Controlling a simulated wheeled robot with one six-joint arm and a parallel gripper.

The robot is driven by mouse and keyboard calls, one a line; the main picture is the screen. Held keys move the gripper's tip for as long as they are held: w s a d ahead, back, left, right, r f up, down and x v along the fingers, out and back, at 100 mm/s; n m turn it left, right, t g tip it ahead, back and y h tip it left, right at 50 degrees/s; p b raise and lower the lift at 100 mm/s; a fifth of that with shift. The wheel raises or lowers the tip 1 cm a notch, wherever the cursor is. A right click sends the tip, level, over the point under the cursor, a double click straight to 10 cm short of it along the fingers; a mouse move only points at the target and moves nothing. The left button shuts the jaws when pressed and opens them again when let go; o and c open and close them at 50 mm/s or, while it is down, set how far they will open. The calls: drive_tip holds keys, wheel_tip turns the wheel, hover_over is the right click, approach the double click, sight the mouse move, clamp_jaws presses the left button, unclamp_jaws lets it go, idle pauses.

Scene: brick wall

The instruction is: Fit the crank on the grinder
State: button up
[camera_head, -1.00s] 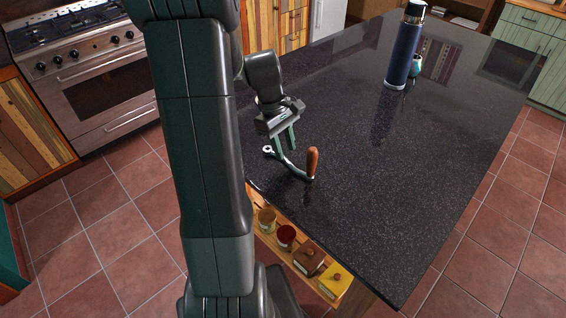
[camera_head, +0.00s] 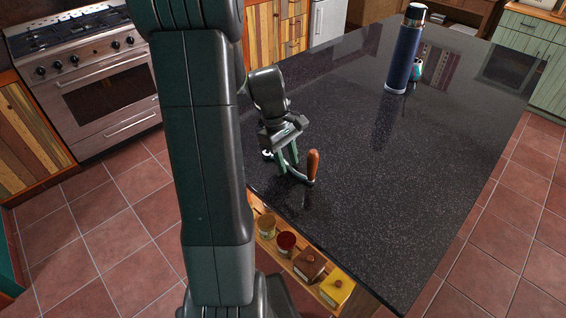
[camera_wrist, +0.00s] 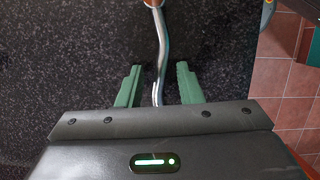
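The crank has an upright brown wooden handle (camera_head: 313,164) and a bent silver rod, and it lies near the left edge of the dark countertop (camera_head: 370,185). In the wrist view the silver rod (camera_wrist: 161,45) runs between the two green fingers. My gripper (camera_head: 288,170) is low over the crank, its fingers apart on either side of the rod; it also shows in the wrist view (camera_wrist: 159,70). Gaps show between rod and fingers. A tall dark blue cylinder (camera_head: 402,55) with a silver base band, seemingly the grinder, stands upright at the far end.
A small teal and white object (camera_head: 417,72) is partly hidden behind the blue cylinder. Jars (camera_head: 286,243) and a yellow box (camera_head: 336,289) sit on a shelf below the counter's left edge. A stove (camera_head: 90,70) stands at left. The middle countertop is clear.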

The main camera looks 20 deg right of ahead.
clamp_jaws()
wheel_tip(320, 180, up, 6)
drive_tip(key=p, duration=0.5)
idle(0.4)
drive_tip(key=shift+s+f, duration=0.1)
